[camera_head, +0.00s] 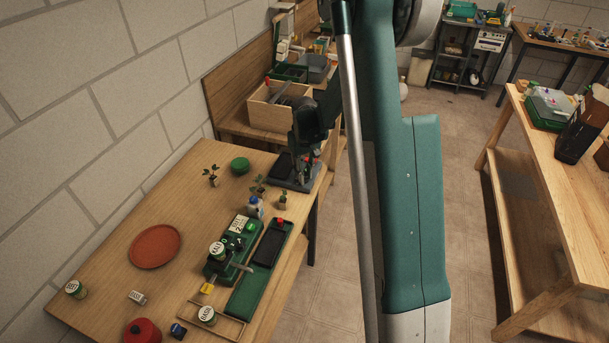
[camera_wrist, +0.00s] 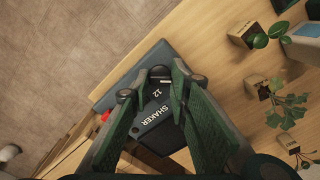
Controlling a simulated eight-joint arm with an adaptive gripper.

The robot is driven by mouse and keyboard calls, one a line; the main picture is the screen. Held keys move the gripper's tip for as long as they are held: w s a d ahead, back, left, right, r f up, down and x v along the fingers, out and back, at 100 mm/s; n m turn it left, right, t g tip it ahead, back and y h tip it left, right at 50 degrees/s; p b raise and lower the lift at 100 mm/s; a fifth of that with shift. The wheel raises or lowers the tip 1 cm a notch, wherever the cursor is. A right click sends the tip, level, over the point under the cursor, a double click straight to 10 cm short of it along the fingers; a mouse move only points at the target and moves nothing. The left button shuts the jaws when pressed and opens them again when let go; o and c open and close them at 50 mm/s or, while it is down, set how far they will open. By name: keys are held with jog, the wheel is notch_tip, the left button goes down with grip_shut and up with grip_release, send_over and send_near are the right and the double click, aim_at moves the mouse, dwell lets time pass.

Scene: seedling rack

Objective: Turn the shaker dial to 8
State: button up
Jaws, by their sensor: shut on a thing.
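The shaker (camera_wrist: 148,120) is a dark grey-blue device on the wooden table, with "SHAKER" and the number 12 printed on its top. In the head view its base (camera_head: 283,181) shows at the table's right edge, under my gripper (camera_head: 304,172). In the wrist view a dark round dial (camera_wrist: 160,73) shows at one end of the shaker. My gripper (camera_wrist: 154,86) reaches down there with its green fingers on both sides and is shut on the dial. The fingers hide part of the dial, and its setting cannot be read.
Small potted seedlings (camera_wrist: 259,90) stand beside the shaker. A wooden crate (camera_head: 268,113) is behind it. A green device (camera_head: 238,238), a terracotta plate (camera_head: 155,247) and several labelled jars stand on the nearer table. The table edge drops to open floor on the right.

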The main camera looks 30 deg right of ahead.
jog(key=m+b, duration=0.3)
jog(key=m, duration=0.2)
jog(key=shift+f, duration=0.1)
jog(key=shift+m+b, duration=0.85)
jog(key=shift+m, duration=1.25)
jog(key=o, duration=0.9)
jog(key=shift+r, duration=0.2)
notch_tip(320, 180, up, 12)
jog(key=shift+f, duration=0.1)
